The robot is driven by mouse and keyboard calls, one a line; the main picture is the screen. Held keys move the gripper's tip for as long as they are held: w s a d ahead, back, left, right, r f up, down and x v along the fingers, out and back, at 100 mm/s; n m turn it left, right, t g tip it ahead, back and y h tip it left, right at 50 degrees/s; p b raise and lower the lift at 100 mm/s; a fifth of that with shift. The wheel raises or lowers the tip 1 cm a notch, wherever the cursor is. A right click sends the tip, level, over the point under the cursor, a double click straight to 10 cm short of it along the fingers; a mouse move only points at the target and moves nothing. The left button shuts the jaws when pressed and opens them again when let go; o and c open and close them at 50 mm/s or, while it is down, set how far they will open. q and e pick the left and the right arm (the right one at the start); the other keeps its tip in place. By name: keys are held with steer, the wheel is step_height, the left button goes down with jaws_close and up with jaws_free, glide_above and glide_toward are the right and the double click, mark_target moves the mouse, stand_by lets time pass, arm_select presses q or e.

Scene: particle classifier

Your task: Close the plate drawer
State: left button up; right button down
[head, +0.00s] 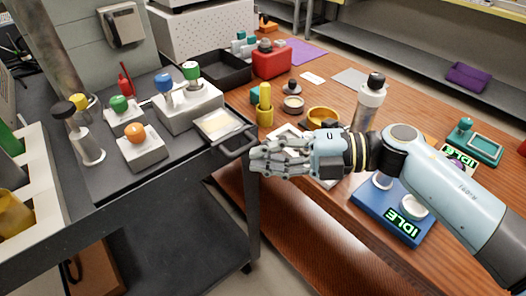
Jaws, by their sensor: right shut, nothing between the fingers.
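A small grey drawer with a pale plate-like inset (218,125) sticks out from the white block (190,108) on the dark cart, near the cart's right edge. A dark loop handle (238,144) is at its near right end. My right gripper (254,160) is shut and empty, its fingers pointing left. In the picture it lies just below and right of the handle; I cannot tell whether it touches. My left gripper is not in view.
Knobbed blocks with orange (134,131) and green (119,102) balls stand on the cart. A dark tray (226,68) and a red box (271,62) sit behind.

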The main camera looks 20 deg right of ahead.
mark_target(219, 126)
steer(key=shift+w+a, duration=0.15)
steer(key=shift+w, duration=0.1)
steer(key=w+a, duration=0.1)
steer(key=w, duration=0.2)
steer(key=w+a+b, duration=0.1)
steer(key=w, duration=0.2)
steer(key=w+a, duration=0.1)
steer(key=w, duration=0.2)
steer(key=shift+f+b, duration=0.1)
steer(key=shift+b, duration=0.25)
steer(key=shift+w+a, duration=0.15)
steer(key=shift+w, duration=0.15)
steer(key=shift+r, duration=0.2)
steer(key=shift+r, duration=0.1)
